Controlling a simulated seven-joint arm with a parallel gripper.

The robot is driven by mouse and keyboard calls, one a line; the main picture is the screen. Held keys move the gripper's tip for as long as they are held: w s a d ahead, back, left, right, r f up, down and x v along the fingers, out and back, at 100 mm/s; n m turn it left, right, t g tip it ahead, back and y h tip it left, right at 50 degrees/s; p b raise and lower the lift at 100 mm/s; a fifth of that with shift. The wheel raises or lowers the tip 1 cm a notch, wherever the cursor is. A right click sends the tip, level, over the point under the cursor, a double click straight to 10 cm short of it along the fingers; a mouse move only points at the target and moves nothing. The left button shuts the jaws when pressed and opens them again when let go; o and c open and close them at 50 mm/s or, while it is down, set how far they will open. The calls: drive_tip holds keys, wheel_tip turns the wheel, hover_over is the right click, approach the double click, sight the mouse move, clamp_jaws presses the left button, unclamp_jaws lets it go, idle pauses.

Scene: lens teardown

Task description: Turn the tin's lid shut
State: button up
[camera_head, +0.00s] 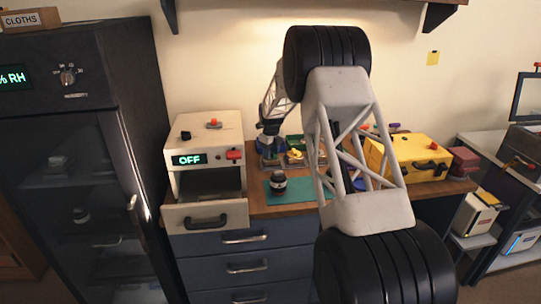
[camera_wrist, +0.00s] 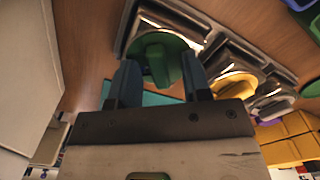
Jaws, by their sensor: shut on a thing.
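A round green lid (camera_wrist: 176,46) with a raised bar across its top is in the wrist view, over a metal holder at the back of the bench. My gripper (camera_wrist: 160,66) has one finger on each side of the lid and is shut on it. The tin under the lid is hidden, so I cannot tell how far the lid is turned. In the head view my gripper is small, at the back left of the bench, and the lid is not clear there.
A yellow lid (camera_wrist: 236,84) sits in a neighbouring metal holder. A dark lens (camera_head: 278,183) stands on a green mat (camera_head: 305,190). A white oven-like box (camera_head: 205,135) reading OFF is to the left. A yellow case (camera_head: 408,158) is to the right.

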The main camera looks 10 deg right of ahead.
drive_tip(key=shift+s+f+m, duration=0.3)
drive_tip(key=shift+f+m, duration=0.65)
drive_tip(key=shift+m, duration=0.05)
drive_tip(key=shift+o, duration=1.1)
drive_tip(key=shift+w+r, duration=0.15)
drive_tip(key=shift+r, duration=1.25)
drive_tip(key=shift+w+r, duration=0.1)
drive_tip(key=shift+r, duration=3.15)
